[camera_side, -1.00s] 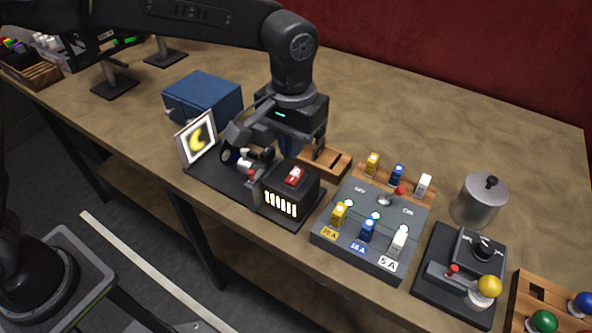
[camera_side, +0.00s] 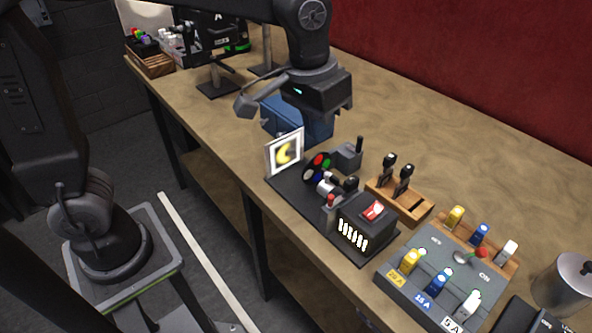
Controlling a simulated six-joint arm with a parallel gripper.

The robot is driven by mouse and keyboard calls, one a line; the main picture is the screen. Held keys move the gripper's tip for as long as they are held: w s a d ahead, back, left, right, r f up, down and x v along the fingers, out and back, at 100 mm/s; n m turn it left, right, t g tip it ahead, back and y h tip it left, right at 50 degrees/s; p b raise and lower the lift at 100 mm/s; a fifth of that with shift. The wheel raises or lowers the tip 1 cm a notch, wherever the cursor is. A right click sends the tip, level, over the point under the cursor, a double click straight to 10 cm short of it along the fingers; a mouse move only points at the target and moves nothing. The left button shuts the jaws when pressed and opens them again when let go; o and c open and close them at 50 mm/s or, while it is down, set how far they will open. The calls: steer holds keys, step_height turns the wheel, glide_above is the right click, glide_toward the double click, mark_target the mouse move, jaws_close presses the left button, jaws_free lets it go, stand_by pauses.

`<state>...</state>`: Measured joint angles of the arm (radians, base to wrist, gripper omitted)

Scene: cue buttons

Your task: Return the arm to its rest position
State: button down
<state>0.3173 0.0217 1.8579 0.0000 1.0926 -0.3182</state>
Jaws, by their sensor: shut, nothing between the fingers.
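My gripper (camera_side: 318,95) hangs from the dark arm at the top middle of the side view. It is above and in front of the blue box, clear of the table. Its fingertips are hard to make out, but I see nothing held. Below it is a black device with a lit picture card (camera_side: 285,152) showing a yellow crescent, a disc (camera_side: 318,167) with coloured spots, and a black box (camera_side: 362,229) with a red rocker switch (camera_side: 372,210) and lit white bars. The gripper is apart from all of these.
The blue box (camera_side: 310,124) stands partly hidden behind my gripper. A wooden holder (camera_side: 412,207) with black-handled pieces and a grey fuse panel (camera_side: 420,285) lie to the right. A metal pot (camera_side: 566,284) is at the right edge. The table's back right is bare.

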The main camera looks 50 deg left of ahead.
steer(key=s+a+t, duration=0.3)
steer(key=s+a, duration=0.8)
steer(key=s, duration=0.3)
steer(key=shift+a+f+t+y, duration=0.3)
steer(key=shift+f, duration=0.05)
